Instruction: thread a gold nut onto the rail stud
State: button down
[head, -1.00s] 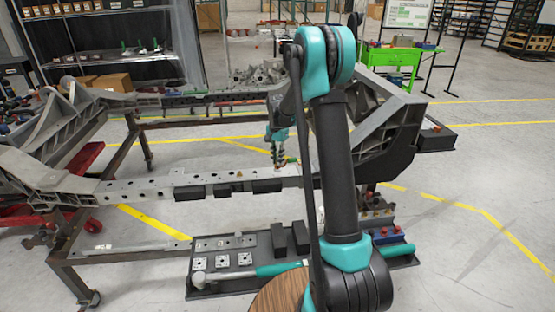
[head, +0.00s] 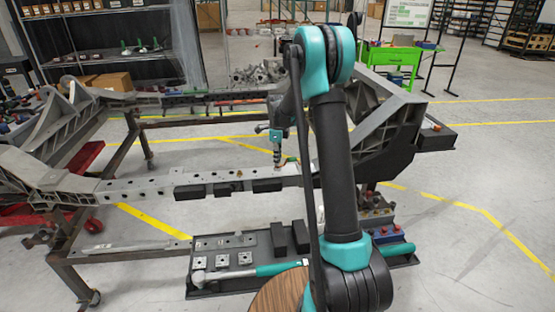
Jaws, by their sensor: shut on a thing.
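My gripper (head: 277,157) points straight down over the right part of the near chassis rail (head: 140,188), with its fingertips close to the rail's top. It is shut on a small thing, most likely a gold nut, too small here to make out. The stud under the fingertips cannot be made out either. A small copper-coloured piece (head: 239,174) sits on the rail to the left of my gripper. Whether the held nut touches a stud is not clear.
Black blocks (head: 267,186) line the rail's near side. A dark tray (head: 205,291) below holds square plates and a teal-handled tool (head: 280,268). A big grey bracket (head: 395,135) rises right of my arm.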

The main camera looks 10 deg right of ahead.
jog(key=shift+s, duration=0.1)
jog(key=m, duration=0.5)
jog(key=shift+f+m, duration=0.15)
jog(key=shift+m, duration=1.05)
jog(key=shift+m, duration=1.8)
jog(key=c, duration=1.4)
grip_release()
